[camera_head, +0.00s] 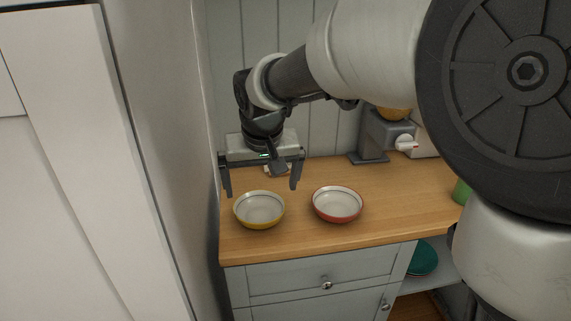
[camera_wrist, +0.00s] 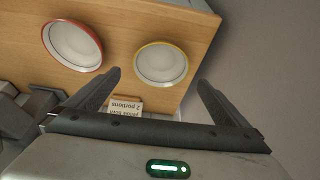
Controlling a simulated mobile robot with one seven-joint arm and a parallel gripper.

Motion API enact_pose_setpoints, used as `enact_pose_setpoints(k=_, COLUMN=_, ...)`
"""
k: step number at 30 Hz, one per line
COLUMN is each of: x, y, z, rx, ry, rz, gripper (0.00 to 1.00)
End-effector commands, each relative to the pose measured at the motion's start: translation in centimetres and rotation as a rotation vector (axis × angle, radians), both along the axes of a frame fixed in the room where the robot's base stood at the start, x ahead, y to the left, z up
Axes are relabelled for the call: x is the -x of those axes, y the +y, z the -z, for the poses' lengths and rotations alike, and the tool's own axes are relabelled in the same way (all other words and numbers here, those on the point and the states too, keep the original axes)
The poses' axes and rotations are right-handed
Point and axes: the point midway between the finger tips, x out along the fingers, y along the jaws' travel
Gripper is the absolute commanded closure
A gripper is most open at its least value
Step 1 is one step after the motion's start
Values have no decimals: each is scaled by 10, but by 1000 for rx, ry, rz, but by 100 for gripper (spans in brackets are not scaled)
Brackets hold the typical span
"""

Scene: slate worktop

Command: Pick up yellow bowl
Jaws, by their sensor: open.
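The yellow bowl (camera_head: 259,211) sits upright on the wooden worktop, near its left end, with a yellow outside and a pale inside. It also shows in the wrist view (camera_wrist: 160,64), beyond and roughly between the fingertips. My gripper (camera_head: 261,187) is above and behind the bowl in the head view, with its fingers pointing down and spread wide. In the wrist view my gripper (camera_wrist: 158,80) is open, with nothing between its fingers. The bowl looks empty.
A red bowl (camera_head: 338,204) stands close to the right of the yellow one. A grey appliance (camera_head: 374,136) stands at the back. A small printed card (camera_wrist: 125,106) lies behind the bowl. A tall white cabinet (camera_head: 160,150) bounds the left side. Bare worktop (camera_head: 410,190) lies to the right.

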Motion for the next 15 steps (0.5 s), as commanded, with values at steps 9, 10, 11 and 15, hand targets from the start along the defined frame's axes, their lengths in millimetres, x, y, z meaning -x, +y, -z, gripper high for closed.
enact_pose_setpoints(k=9, x=-24, y=7, z=60, rx=0, ry=1, rz=0, gripper=0)
enact_pose_setpoints(k=10, x=-25, y=7, z=63, rx=0, ry=0, rz=-1, gripper=0)
enact_pose_setpoints(k=11, x=-26, y=8, z=65, rx=0, ry=1, rz=0, gripper=0)
enact_pose_setpoints(k=15, x=-29, y=9, z=71, rx=0, ry=0, rz=0, gripper=0)
